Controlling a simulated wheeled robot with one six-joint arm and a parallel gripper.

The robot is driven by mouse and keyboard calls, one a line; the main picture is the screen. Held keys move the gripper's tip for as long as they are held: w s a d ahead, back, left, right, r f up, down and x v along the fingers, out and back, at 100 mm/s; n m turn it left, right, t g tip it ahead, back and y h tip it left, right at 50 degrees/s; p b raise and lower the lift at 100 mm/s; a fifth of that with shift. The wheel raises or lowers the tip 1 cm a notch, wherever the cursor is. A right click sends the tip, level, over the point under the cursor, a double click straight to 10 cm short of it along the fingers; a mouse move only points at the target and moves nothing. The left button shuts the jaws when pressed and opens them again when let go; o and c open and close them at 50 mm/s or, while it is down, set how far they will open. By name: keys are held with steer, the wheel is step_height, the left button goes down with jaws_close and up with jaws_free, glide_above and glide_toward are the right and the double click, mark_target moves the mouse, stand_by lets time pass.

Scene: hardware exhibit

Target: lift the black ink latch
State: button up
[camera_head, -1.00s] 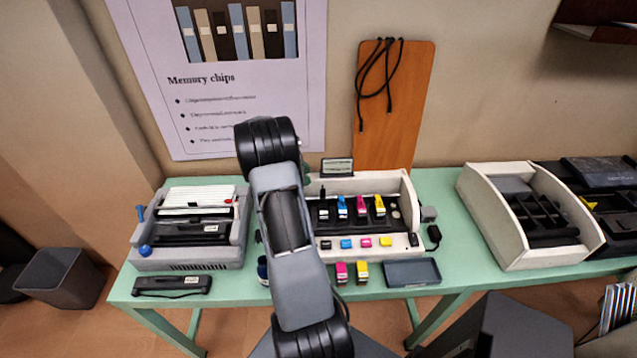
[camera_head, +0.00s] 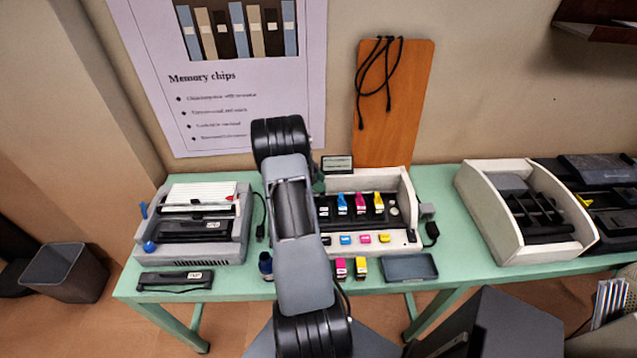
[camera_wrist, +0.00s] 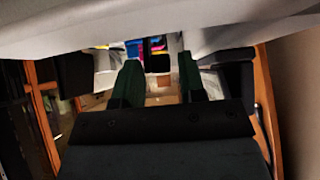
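The printer (camera_head: 408,200) is an open cream-coloured case at the middle of the table. Inside it stands a row of ink cartridges: a black-and-white one (camera_head: 323,208) at the left end, then cyan, magenta and yellow. I cannot make out the black ink latch itself; my arm covers the printer's left side. My gripper (camera_wrist: 159,64) shows in the wrist view with its two dark green fingers apart and nothing seen held. Beyond the fingertips are blurred cyan (camera_wrist: 133,48), magenta and black parts. I cannot tell any contact.
Loose magenta (camera_head: 341,267) and yellow cartridges and a grey tray (camera_head: 410,268) lie in front of the printer. A grey machine (camera_head: 200,225) stands left and a cream case (camera_head: 535,240) right. A brown board (camera_head: 392,110) leans behind. Bare green tabletop (camera_head: 450,225) lies right of the printer.

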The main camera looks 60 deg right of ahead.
steer(key=c, duration=0.6)
steer(key=shift+w+d+f+g+y+b, duration=0.15)
steer(key=shift+d+f+g+y+b, duration=0.2)
steer(key=shift+b, duration=0.8)
steer(key=shift+c, duration=0.2)
steer(key=shift+w+d+n+g+y+b, duration=0.2)
steer(key=shift+n+g+y+b, duration=0.15)
steer(key=shift+n+y+b, duration=0.25)
steer(key=shift+r, duration=0.2)
steer(key=o, duration=0.8)
steer(key=shift+w+r, duration=0.1)
